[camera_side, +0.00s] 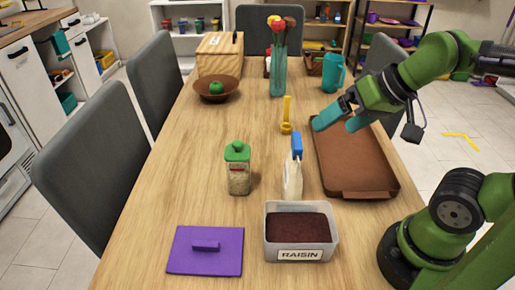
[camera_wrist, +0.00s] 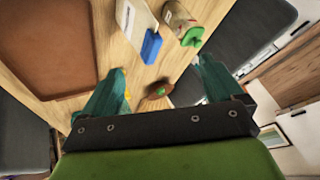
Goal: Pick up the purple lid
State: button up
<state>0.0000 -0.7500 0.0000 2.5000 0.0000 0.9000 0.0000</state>
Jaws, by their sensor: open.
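The purple lid (camera_side: 206,258) is a flat square with a bar handle on top. It lies on the near left of the wooden table in the side view, beside the raisin container (camera_side: 300,228). My gripper (camera_side: 341,120) has teal fingers and is open and empty. It is above the far part of the brown tray (camera_side: 355,165), well away from the lid. In the wrist view my gripper (camera_wrist: 157,88) shows its two fingers spread apart. The lid does not show in the wrist view.
A green-capped jar (camera_side: 238,170), a bag with a blue clip (camera_side: 294,172) and a yellow utensil (camera_side: 287,118) stand mid-table. A bowl (camera_side: 216,92), a wooden box (camera_side: 220,52), a vase (camera_side: 278,70) and a teal pitcher (camera_side: 332,72) are farther back. The table left of the jar is clear.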

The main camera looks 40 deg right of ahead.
jog(key=m+g+h, duration=0.2)
jog(key=m+g, duration=0.3)
jog(key=g, duration=0.2)
send_over(205, 243)
jog(key=f, duration=1.7)
jog(key=shift+s+a+f, duration=0.15)
jog(key=shift+a+f, duration=0.05)
jog(key=shift+a, duration=0.15)
jog(key=shift+d+f, duration=0.2)
jog(key=shift+f, duration=1.2)
jog(key=shift+d+f, duration=0.15)
jog(key=shift+f, duration=1.2)
